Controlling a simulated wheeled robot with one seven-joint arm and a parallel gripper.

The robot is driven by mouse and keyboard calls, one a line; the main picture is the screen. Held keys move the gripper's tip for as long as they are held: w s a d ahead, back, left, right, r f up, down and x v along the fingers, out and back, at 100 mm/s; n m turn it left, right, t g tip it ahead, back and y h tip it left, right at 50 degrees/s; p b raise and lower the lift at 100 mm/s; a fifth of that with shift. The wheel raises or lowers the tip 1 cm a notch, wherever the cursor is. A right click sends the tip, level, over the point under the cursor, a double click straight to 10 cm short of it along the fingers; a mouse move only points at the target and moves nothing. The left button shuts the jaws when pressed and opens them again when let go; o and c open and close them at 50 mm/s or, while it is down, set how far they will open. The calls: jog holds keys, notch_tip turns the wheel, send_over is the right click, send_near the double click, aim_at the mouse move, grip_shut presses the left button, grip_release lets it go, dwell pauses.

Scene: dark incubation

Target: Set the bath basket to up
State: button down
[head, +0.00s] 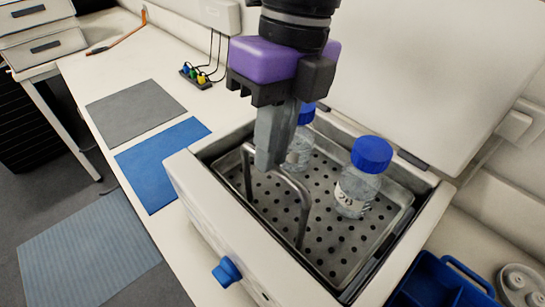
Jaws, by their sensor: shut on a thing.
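The bath basket (265,235) is a perforated metal tray inside the white water bath (207,207). A grey metal bail handle (303,205) stands up from the basket. My gripper (273,158) points down over the bath with its fingers shut on the handle's top bar, near its left end. Two clear bottles with blue caps stand upright in the basket: one at the right (360,180), with a white label, and one at the back (300,150), partly hidden behind my gripper. The basket floor sits below the bath's rim.
A blue knob (226,272) is on the bath's front. The raised white lid (440,75) stands behind it. A blue caddy (440,285) is at the lower right. Grey (135,112) and blue (165,160) mats lie flat on the bench at the left.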

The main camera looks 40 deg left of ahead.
notch_tip(320, 180, up, 3)
jog(key=shift+f+p, duration=0.15)
jog(key=shift+p, duration=0.15)
jog(key=c, duration=1.5)
grip_release()
jog(key=shift+f, duration=0.15)
jog(key=r, duration=0.2)
jog(key=w+r, duration=0.1)
jog(key=r, duration=0.2)
jog(key=r+b, duration=0.1)
jog(key=r, duration=0.1)
jog(key=shift+w+r, duration=0.25)
jog(key=shift+r, duration=0.05)
